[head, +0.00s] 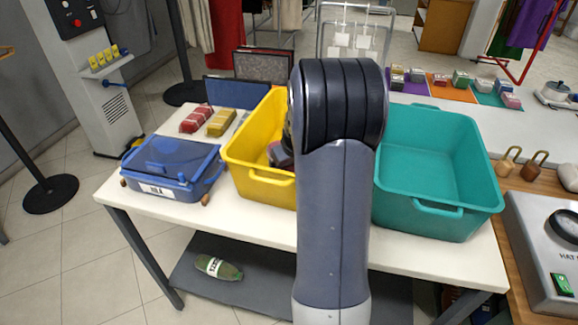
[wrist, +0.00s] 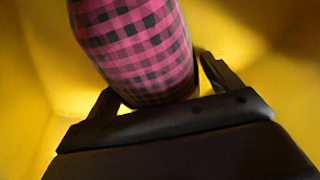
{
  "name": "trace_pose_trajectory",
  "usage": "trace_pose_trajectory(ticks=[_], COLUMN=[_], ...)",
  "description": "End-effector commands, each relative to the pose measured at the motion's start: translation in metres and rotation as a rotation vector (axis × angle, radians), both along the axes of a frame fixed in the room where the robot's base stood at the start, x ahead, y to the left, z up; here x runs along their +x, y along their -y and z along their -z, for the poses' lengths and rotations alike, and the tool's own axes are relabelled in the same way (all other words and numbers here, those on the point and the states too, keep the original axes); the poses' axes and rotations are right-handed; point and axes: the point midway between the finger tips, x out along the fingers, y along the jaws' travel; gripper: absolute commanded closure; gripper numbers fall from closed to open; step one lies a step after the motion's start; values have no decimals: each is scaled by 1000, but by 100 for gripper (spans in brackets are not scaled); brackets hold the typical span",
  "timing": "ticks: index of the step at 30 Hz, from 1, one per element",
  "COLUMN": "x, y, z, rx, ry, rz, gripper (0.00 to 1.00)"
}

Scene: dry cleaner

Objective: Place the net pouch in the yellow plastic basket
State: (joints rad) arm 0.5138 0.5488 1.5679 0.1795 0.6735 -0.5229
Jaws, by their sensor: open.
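The yellow plastic basket (head: 262,178) stands on the white table, left of my arm in the head view. Its yellow inside (wrist: 285,75) fills the wrist view. A pink and black checked soft item, seemingly the net pouch (wrist: 128,38), lies in front of and between the fingers of my gripper (wrist: 157,75). My gripper is open and inside the basket. In the head view a small pinkish patch, perhaps the pouch (head: 278,153), shows in the basket beside my arm. My arm hides the rest and the gripper there. I cannot tell whether the fingers touch the pouch.
A teal basket (head: 428,160) stands right of my arm, a blue lidded case (head: 170,165) on the left. Red (head: 197,119) and yellow (head: 221,122) packs lie behind the case. A green item (head: 218,267) is on the lower shelf. A grey machine (head: 545,245) is at the right.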

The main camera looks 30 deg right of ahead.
Motion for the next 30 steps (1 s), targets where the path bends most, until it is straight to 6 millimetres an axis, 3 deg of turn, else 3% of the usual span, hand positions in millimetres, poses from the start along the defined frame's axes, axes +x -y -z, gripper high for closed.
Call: trace_pose_trajectory(ticks=[8,24,30], x=[-1,-36,-42], y=[0,-7,-9], z=[-6,-97,-113], rx=[-1,-2,-1], ry=[2,2,1], rz=[0,1,0], gripper=[15,15,15])
